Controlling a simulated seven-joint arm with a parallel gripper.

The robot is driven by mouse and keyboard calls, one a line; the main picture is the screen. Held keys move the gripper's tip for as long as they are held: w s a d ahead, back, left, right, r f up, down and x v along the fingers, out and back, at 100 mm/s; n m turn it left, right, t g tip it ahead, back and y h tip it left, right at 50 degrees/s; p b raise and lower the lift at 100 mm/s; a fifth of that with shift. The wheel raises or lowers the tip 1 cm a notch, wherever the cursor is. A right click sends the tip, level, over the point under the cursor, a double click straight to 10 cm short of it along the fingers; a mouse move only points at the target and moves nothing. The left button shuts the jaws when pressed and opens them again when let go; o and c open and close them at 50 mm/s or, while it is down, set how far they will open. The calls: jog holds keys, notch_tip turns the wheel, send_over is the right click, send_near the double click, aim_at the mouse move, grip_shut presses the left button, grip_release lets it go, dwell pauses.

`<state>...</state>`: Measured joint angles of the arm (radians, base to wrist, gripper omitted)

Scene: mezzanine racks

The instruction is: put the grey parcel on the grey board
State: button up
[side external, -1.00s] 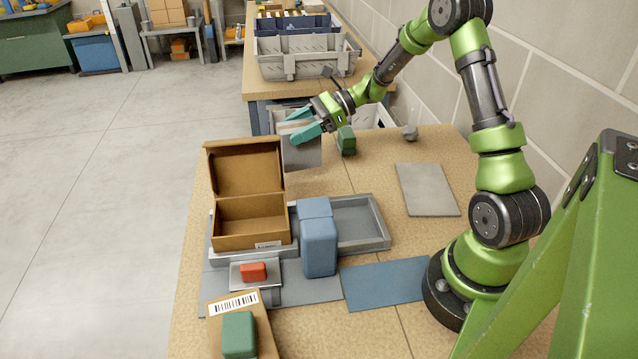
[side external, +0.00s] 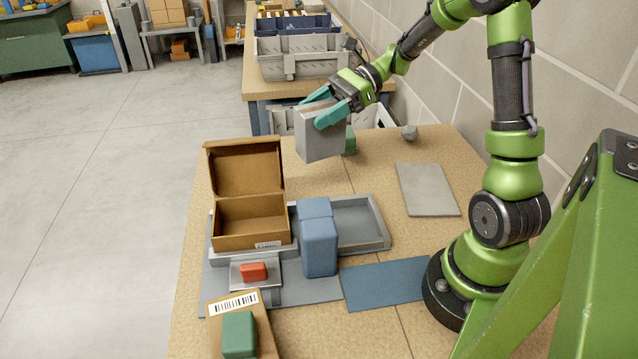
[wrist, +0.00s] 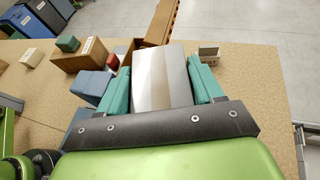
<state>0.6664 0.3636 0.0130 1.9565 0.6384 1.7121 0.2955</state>
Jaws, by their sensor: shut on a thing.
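The grey parcel (side external: 319,143) is a box with a tan strip on its top. My gripper (side external: 328,113) is shut on it, with a teal finger on each side. The parcel is held above the far part of the table. In the wrist view the parcel (wrist: 160,78) sits between the two teal fingers of my gripper (wrist: 160,85). The grey board (side external: 428,189) is a flat, bare plate on the table, to the right of and nearer than the parcel. I cannot make out the board in the wrist view.
A green block (side external: 350,141) stands just behind the parcel. An open cardboard box (side external: 250,222), a grey tray (side external: 378,232) and a tall blue block (side external: 319,248) stand nearer. A blue mat (side external: 384,284) lies flat.

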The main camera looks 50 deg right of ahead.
jog(key=s+d+f+n+g+h, duration=0.1)
jog(key=s+f+n+g+h, duration=0.15)
jog(key=s+n+g, duration=0.6)
jog(key=s+d+f+n+g+h, duration=0.15)
jog(key=s+f+n+g, duration=0.25)
jog(key=s+n+g, duration=0.45)
jog(key=s+d+r+n+t+h, duration=0.15)
jog(key=d+r+n+h, duration=0.25)
jog(key=d+n+h, duration=0.4)
jog(key=s+d+r+n+h, duration=0.2)
jog(key=d+r+n+h, duration=0.2)
jog(key=d+n+h, duration=0.5)
notch_tip(320, 180, down, 13)
jog(key=a+m, duration=0.1)
jog(key=a, duration=0.1)
jog(key=shift+a+m+h, duration=0.15)
jog(key=shift+m+h, duration=0.15)
jog(key=o, duration=1.3)
jog(key=shift+c, duration=0.2)
jog(key=shift+r, duration=0.1)
